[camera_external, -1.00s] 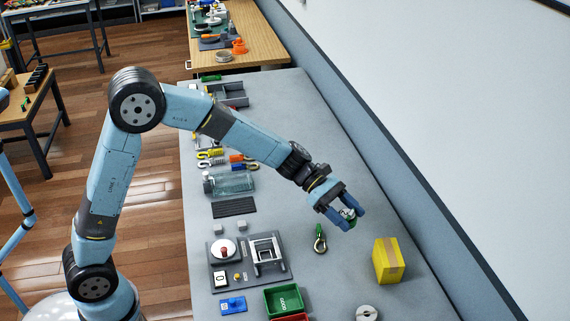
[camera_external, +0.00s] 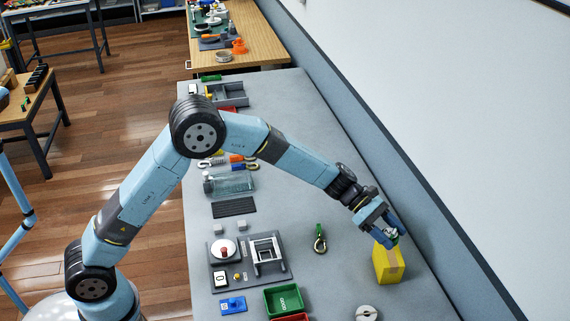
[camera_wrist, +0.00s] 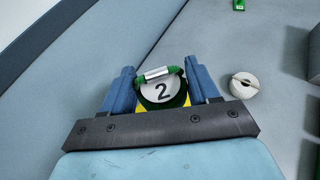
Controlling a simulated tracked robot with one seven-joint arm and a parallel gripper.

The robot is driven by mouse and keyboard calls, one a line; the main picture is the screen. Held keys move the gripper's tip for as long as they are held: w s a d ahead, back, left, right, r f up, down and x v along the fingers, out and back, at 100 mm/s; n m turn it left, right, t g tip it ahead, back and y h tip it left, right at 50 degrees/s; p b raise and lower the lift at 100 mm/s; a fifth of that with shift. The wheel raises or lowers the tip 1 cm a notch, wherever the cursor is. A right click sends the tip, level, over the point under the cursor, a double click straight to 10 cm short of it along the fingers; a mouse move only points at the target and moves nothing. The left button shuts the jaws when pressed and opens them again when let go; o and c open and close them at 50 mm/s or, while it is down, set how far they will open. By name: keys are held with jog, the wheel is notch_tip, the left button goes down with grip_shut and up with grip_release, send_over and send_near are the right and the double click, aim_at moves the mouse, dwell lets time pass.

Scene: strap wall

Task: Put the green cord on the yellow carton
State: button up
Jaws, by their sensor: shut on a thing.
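My gripper (camera_external: 386,238) is shut on the green cord (camera_external: 394,236), at the top of the yellow carton (camera_external: 388,267). In the wrist view, the cord (camera_wrist: 172,70) sits between the blue fingers, with a silver band across its top and a round white face marked 2 inside it. Slivers of the carton (camera_wrist: 187,101) show yellow beside and below the cord. The carton stands upright near the wall side of the grey table. I cannot tell whether the cord touches the carton's top, as the fingers cover that spot.
A green bin (camera_external: 283,300) and a grey fixture board (camera_external: 248,266) are further left. The table right of the carton is clear up to the wall.

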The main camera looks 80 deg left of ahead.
aim_at(391, 252)
jog(key=shift+w+f, duration=0.75)
jog(key=shift+f, duration=1.8)
jog(key=o, duration=1.1)
